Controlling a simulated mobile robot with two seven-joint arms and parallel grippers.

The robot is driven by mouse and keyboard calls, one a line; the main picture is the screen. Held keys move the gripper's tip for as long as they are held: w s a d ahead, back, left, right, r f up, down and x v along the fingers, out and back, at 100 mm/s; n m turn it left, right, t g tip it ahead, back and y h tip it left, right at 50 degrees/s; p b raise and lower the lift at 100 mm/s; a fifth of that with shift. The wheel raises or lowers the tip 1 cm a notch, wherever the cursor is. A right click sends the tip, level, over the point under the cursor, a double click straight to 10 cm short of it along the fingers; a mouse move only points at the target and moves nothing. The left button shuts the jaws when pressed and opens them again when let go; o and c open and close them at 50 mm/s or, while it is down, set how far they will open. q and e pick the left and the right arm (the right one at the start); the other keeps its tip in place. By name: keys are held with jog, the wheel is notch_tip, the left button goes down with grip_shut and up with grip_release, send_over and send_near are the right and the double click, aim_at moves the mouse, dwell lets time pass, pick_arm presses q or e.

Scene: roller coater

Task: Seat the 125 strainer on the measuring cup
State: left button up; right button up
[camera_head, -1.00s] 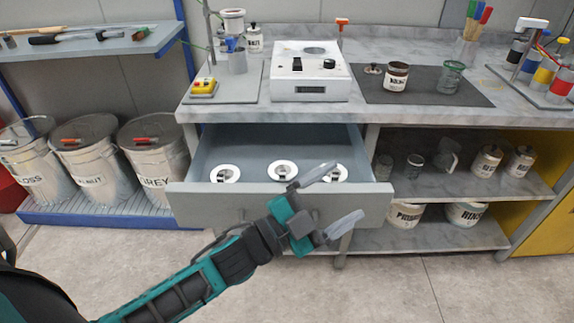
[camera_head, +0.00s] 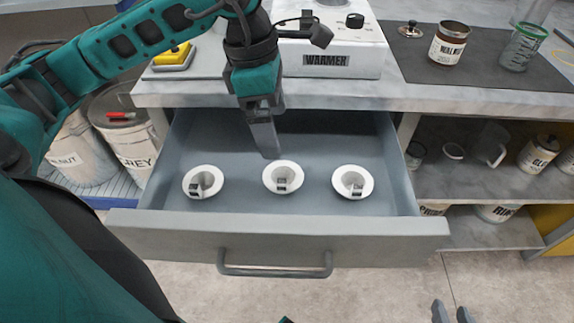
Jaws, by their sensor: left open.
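Three white ring-shaped strainers sit in a row in the open drawer: a left one (camera_head: 203,182), a middle one (camera_head: 283,177) and a right one (camera_head: 350,182). Each has a small dark tag, too small to read, so I cannot tell which is the 125. My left gripper (camera_head: 268,152) points down over the drawer, just behind and above the middle strainer, open and empty. One finger largely hides the other. Two grey tips, seemingly my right gripper (camera_head: 453,313), show at the bottom edge. A clear handled cup (camera_head: 492,146) on the right shelf may be the measuring cup.
The drawer's front panel (camera_head: 275,236) and handle stand towards me. The bench edge and a white machine (camera_head: 335,62) are behind my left arm. A labelled brown jar (camera_head: 449,43) and green-rimmed glass (camera_head: 524,46) stand on a dark mat.

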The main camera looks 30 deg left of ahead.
pick_arm(q)
jog(key=b, duration=0.1)
send_over(286, 176)
jog(key=s+a, duration=0.1)
notch_tip(286, 176, down, 7)
jog(key=shift+a+r, duration=0.1)
jog(key=f, duration=0.3)
jog(key=f+b, duration=0.1)
jog(key=f, duration=0.1)
jog(key=shift+w+d+f, duration=0.3)
jog(key=shift+d+f, duration=0.05)
jog(key=shift+d, duration=0.05)
jog(key=c, duration=0.8)
jog(key=shift+r, duration=0.2)
